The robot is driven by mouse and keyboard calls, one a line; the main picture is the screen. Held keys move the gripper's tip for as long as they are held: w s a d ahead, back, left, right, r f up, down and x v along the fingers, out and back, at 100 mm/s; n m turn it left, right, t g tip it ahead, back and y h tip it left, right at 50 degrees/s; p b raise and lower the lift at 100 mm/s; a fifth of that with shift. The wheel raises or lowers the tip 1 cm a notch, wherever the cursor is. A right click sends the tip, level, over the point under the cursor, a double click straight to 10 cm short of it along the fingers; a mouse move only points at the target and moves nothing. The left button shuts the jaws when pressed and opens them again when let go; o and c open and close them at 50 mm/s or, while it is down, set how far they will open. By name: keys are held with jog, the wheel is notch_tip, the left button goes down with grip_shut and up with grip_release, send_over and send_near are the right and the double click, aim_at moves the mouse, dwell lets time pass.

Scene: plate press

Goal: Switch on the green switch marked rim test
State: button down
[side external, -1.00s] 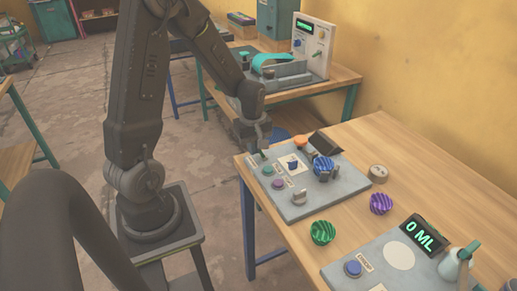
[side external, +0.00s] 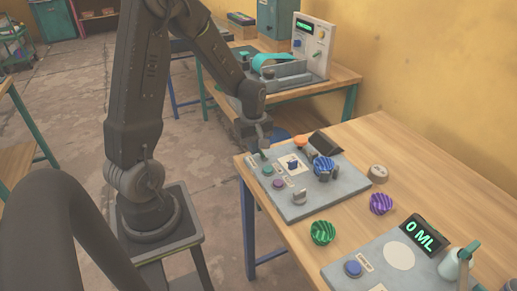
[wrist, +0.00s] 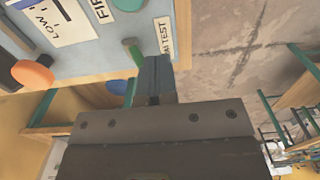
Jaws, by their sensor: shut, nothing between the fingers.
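The green switch (wrist: 133,50) is a small lever on the grey panel, beside a white label (wrist: 163,42) of which "TEST" is legible, in the wrist view. My gripper (wrist: 154,78) is shut and empty, its fingertips just beside the lever. I cannot tell whether they touch it. In the side view my gripper (side external: 265,146) is low over the far left corner of the panel (side external: 318,203), and the switch is largely hidden there by the fingers.
The panel also carries an orange knob (side external: 300,142), a teal button (side external: 267,170), a purple button (side external: 278,184), a grey knob (side external: 299,197) and a blue striped piece (side external: 323,164). Green (side external: 322,232) and purple (side external: 381,203) striped pieces lie on the wooden table.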

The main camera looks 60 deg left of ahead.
jog(key=shift+w, duration=1.4)
jog(key=shift+s+r, duration=0.2)
jog(key=shift+r, duration=1)
jog(key=shift+s+r, duration=0.25)
jog(key=shift+r, duration=0.9)
jog(key=shift+s+r, duration=0.2)
jog(key=shift+r, duration=1)
jog(key=shift+d, duration=0.1)
jog(key=s+d+r+m+t, duration=0.2)
jog(key=s+d+r+m, duration=0.4)
jog(key=d+m, duration=0.2)
jog(key=s+d+r+m+t, duration=0.3)
jog(key=s+d+r+m, duration=0.3)
jog(key=d+m, duration=0.3)
jog(key=shift+r+m+t, duration=0.3)
jog(key=shift+r+m, duration=0.15)
jog(key=shift+m, duration=0.05)
